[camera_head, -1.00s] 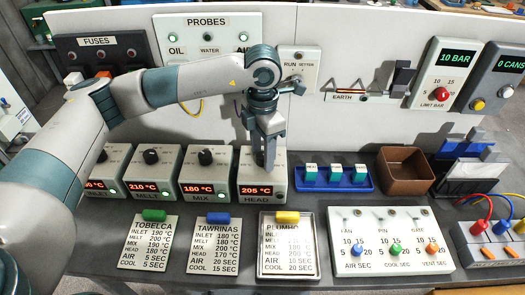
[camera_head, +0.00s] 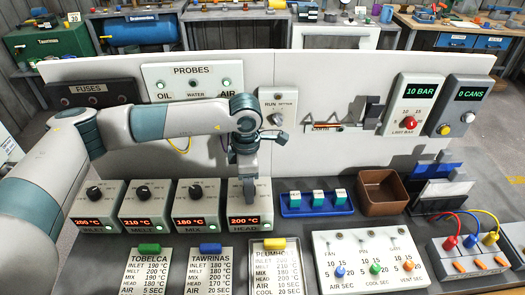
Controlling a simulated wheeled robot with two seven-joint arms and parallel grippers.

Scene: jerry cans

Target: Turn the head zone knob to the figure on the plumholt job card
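The head zone box (camera_head: 262,217) is the rightmost of the row of temperature boxes, and its red display reads 200 °C. My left gripper (camera_head: 249,198) points straight down on top of this box, with its fingers together around the head zone knob; the knob itself is hidden behind them. The plumholt job card (camera_head: 274,268) has a yellow clip and lies in front of the head box. Its head line appears to read 200 °C; the small print is hard to read. My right gripper is not in view.
The mix box (camera_head: 195,221), with its own knob, stands close left of the head box. The tawrinas card (camera_head: 210,269) lies left of the plumholt card. A panel rises behind.

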